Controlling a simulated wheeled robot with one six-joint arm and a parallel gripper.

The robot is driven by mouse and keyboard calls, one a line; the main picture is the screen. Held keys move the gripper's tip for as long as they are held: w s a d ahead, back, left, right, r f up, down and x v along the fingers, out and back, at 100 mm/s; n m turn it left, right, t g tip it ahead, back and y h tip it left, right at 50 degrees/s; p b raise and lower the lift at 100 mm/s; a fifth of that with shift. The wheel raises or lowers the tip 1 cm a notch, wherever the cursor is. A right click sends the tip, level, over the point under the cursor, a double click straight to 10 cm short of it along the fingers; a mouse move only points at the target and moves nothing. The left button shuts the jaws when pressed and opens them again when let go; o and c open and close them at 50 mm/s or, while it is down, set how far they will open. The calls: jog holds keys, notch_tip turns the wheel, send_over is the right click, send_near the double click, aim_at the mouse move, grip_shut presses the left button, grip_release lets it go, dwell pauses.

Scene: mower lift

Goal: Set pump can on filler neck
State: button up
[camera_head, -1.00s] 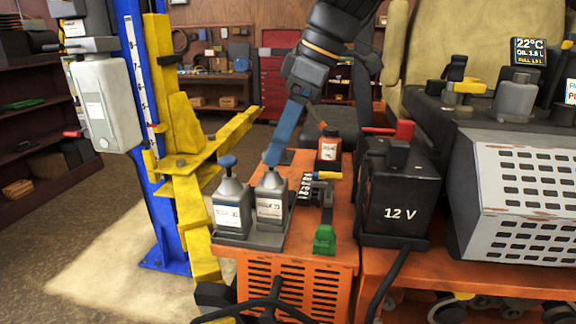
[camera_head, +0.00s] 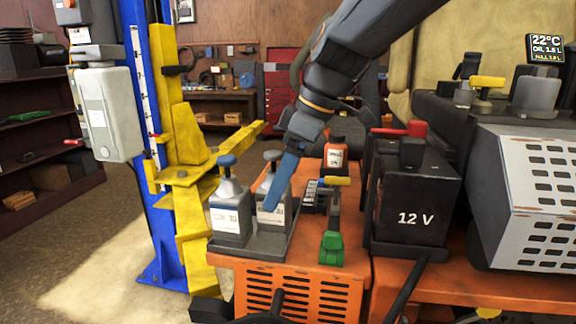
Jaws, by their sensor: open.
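Two grey pump cans stand upright side by side in a dark tray (camera_head: 250,248) on the orange deck. The left can (camera_head: 230,215) has a blue knob, and the right can (camera_head: 264,190) has a dark grey knob. My gripper (camera_head: 272,207) is open, with blue fingers pointing down in front of the right can and covering part of it. I cannot tell whether it touches the can. At the upper right stand a grey cylindrical fitting (camera_head: 534,97) and a yellow-capped fitting (camera_head: 487,82). I cannot tell which one is the filler neck.
A black 12 V battery (camera_head: 412,205) with a red handle stands right of the cans. A blue and yellow lift post (camera_head: 185,150) rises at left.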

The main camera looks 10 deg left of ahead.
jog(key=shift+p+x, duration=0.3)
jog(key=shift+x, duration=1.45)
grip_shut()
jog(key=shift+r, duration=0.1)
jog(key=shift+r, duration=0.1)
jog(key=shift+r+p, duration=0.9)
jog(key=shift+r, duration=0.45)
jog(key=shift+r, duration=0.1)
jog(key=shift+r+p, duration=4.15)
jog(key=shift+r, duration=2.5)
